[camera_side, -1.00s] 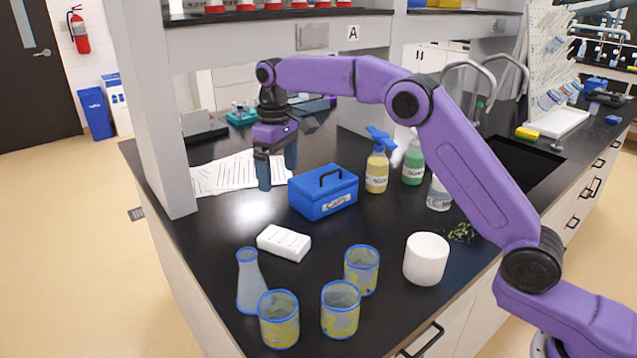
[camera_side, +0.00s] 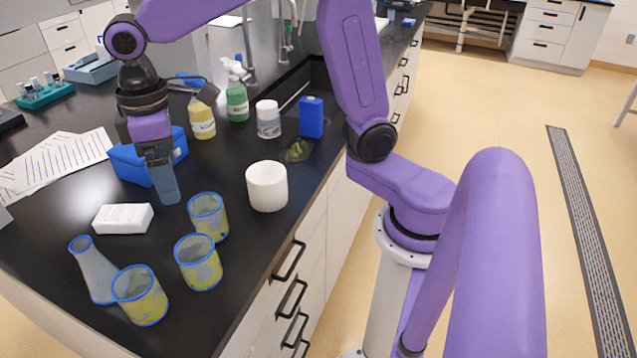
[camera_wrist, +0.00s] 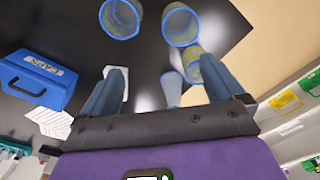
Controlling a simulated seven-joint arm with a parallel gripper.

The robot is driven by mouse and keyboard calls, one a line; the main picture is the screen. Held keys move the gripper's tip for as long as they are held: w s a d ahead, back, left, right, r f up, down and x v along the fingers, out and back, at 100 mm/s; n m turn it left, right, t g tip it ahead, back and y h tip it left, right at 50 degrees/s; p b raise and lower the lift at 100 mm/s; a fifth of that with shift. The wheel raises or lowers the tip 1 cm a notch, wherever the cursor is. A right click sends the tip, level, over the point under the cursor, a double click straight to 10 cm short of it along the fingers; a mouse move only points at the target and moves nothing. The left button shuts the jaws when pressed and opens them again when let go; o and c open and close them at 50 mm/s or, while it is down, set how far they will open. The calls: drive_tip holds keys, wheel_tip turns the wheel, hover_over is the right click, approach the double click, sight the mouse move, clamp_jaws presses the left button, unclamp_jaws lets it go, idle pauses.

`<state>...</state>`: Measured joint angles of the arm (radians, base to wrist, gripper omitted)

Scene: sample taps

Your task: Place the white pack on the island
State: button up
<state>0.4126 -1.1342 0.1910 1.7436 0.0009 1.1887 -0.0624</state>
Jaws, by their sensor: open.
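The white pack (camera_side: 123,218) lies flat on the black top of the bench (camera_side: 222,300), which looks like the island. My gripper (camera_side: 165,195) is open and empty above the bench, just right of the pack and in front of the blue box in the side view. In the wrist view my gripper (camera_wrist: 162,72) shows its two fingers spread apart. The pack (camera_wrist: 124,74) is partly hidden behind the left finger there.
A blue box (camera_side: 130,165) stands behind the pack. Several blue-rimmed beakers (camera_side: 140,297) and a flask (camera_side: 95,275) stand in front. A white cup (camera_side: 267,187), bottles (camera_side: 202,120) and a blue pack (camera_side: 312,117) are right. Papers (camera_side: 50,165) lie left.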

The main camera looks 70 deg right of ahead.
drive_tip(key=s+d+f+n, duration=0.1)
drive_tip(key=s+d+f, duration=0.1)
drive_tip(key=s+d, duration=0.2)
drive_tip(key=s+d+f+n, duration=0.1)
drive_tip(key=s+d, duration=0.2)
drive_tip(key=s, duration=0.7)
drive_tip(key=s+d+f+n, duration=0.1)
drive_tip(key=s+d+f, duration=0.1)
drive_tip(key=s+d, duration=0.2)
drive_tip(key=s, duration=0.3)
drive_tip(key=shift+d+f, duration=0.35)
drive_tip(key=shift+o, duration=0.5)
drive_tip(key=shift+s+d+f+n, duration=0.2)
drive_tip(key=shift+s+d+n, duration=0.1)
drive_tip(key=shift+s, duration=0.15)
